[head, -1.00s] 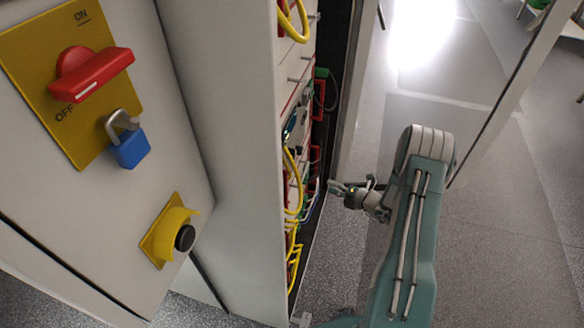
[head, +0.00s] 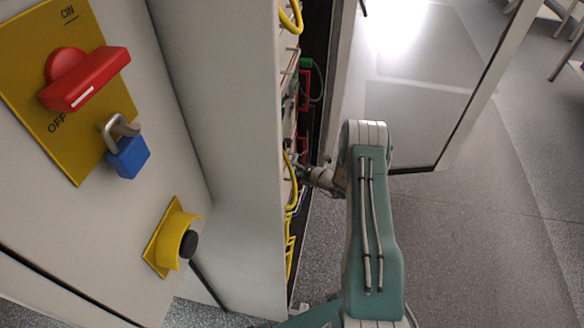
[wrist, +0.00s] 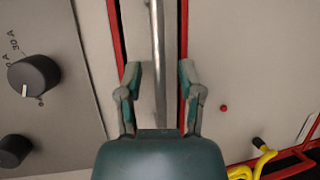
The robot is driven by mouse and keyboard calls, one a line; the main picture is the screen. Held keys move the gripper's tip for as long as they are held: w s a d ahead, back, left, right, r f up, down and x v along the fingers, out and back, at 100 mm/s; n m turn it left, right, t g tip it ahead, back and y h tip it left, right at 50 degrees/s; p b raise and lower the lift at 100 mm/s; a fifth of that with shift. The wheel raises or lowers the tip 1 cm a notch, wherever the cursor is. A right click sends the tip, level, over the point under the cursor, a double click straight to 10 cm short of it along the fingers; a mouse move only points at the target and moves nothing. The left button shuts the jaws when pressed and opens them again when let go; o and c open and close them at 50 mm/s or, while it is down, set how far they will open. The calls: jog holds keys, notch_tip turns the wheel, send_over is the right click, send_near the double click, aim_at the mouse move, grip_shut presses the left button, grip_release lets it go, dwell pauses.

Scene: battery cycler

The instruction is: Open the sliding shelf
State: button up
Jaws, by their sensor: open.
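In the wrist view a metal bar handle (wrist: 158,50) runs down the middle of the picture, in front of a pale panel with red edges (wrist: 115,30). My gripper (wrist: 160,78) is open, with one finger on each side of the bar. I cannot tell whether either finger touches it. In the head view my gripper (head: 302,169) reaches into the open cabinet front, close to the equipment and cables, and its fingers are partly hidden. I cannot make out the shelf's full outline there.
The wrist view shows black knobs (wrist: 34,74) at left and a yellow cable (wrist: 255,163) at lower right. In the head view, yellow cables (head: 291,190) hang along the cabinet front. An open door (head: 440,85) stands to the right. A panel with a red switch (head: 85,78) is at left.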

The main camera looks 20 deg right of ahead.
jog(key=shift+w+d+f, duration=0.1)
jog(key=shift+w+d, duration=0.05)
jog(key=shift+d, duration=0.3)
jog(key=shift+c, duration=0.7)
jog(key=c, duration=0.5)
jog(key=shift+a, duration=0.2)
grip_shut()
jog(key=shift+a, duration=0.1)
